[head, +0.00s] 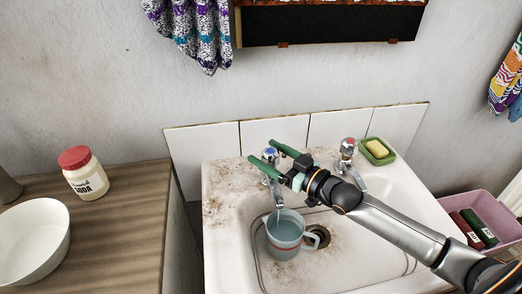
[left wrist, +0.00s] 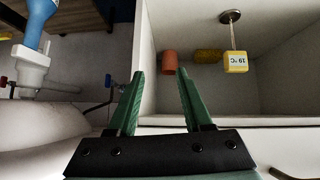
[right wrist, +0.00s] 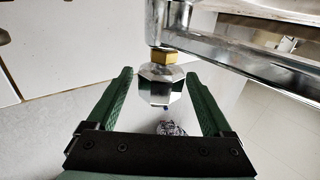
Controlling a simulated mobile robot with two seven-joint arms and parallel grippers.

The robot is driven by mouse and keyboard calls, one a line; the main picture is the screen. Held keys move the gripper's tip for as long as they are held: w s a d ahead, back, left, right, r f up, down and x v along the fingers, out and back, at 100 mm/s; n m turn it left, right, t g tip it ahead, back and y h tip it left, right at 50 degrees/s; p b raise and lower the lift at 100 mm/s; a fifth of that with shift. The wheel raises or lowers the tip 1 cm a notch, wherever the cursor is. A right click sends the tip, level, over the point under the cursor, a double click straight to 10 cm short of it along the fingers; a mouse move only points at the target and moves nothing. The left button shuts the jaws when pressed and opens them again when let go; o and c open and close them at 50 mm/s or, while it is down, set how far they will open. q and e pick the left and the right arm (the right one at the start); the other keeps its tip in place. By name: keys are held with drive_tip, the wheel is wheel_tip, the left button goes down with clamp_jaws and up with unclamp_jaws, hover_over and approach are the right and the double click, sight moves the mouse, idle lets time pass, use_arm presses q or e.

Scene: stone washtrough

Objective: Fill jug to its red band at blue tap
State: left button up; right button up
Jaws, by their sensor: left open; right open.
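The jug (head: 283,247), pale and see-through with its handle to the right, stands upright in the washtrough under the blue tap (head: 270,153). Bluish water shows inside it, and a thin stream (head: 278,213) appears to fall from the spout. I cannot tell the water level against the red band. My right gripper (head: 264,152) is open, its green fingers on either side of the blue tap's knob. In the right wrist view the faceted knob (right wrist: 161,86) sits between the open fingers, apparently untouched. My left gripper (left wrist: 155,72) is open and empty, seen only in its wrist view.
The red tap (head: 348,148) and a green soap dish (head: 388,158) are to the right. A soda jar (head: 86,180) and white bowl (head: 30,245) stand on the left counter. A pink tub (head: 483,205) is at the right.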

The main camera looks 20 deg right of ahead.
use_arm(q)
drive_tip(key=shift+w+d, duration=0.1)
use_arm(e)
drive_tip(key=shift+x, duration=1.25)
drive_tip(key=shift+c, duration=0.3)
